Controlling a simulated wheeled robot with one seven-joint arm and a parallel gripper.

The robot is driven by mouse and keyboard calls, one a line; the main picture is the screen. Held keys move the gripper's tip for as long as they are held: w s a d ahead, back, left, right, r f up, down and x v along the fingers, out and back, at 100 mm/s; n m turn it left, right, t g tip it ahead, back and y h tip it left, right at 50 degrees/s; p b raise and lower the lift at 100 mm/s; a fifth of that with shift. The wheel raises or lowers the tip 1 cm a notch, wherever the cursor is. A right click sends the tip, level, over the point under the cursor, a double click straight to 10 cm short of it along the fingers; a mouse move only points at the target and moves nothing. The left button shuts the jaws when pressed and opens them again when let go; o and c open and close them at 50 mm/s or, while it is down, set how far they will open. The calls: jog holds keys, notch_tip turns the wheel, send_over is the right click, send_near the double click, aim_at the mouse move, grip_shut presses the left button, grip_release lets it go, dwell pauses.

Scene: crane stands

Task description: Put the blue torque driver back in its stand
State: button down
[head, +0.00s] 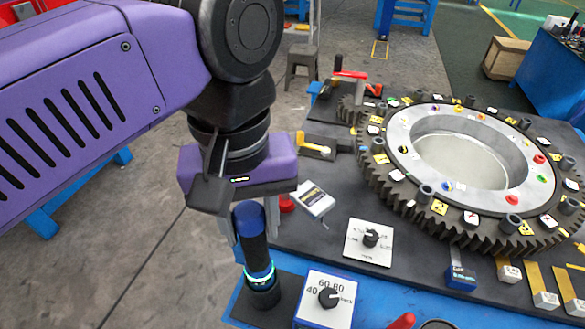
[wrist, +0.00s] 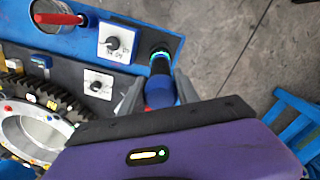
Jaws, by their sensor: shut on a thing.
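The blue torque driver (head: 251,232) stands nearly upright, slightly tilted in the head view, at the near left corner of the bench. My gripper (head: 256,240) is shut on its blue handle, one finger on each side. Below the handle, a glowing cyan-green ring sits just above a short black round stand (head: 264,296) on a dark plate. In the wrist view the driver (wrist: 159,92) lies between my fingers (wrist: 158,93), with the ring and black stand (wrist: 160,54) beyond it. The driver's lower tip is hidden, so I cannot tell how deep it sits.
A white dial box (head: 325,298) stands close right of the stand; another dial plate (head: 369,243) lies farther back. A large gear ring (head: 375,165) fills the bench's right side. A red-handled tool (wrist: 62,19) stands in a cup beyond the dial box. Open floor lies left.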

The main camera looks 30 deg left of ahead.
aim_at(248, 213)
jog(key=shift+f+b, duration=0.45)
jog(key=shift+f, duration=0.15)
jog(key=c, duration=0.9)
grip_release()
jog(key=shift+o, duration=0.4)
jog(key=shift+f, duration=0.1)
jog(key=shift+r+p, duration=1.45)
jog(key=shift+r, duration=1.15)
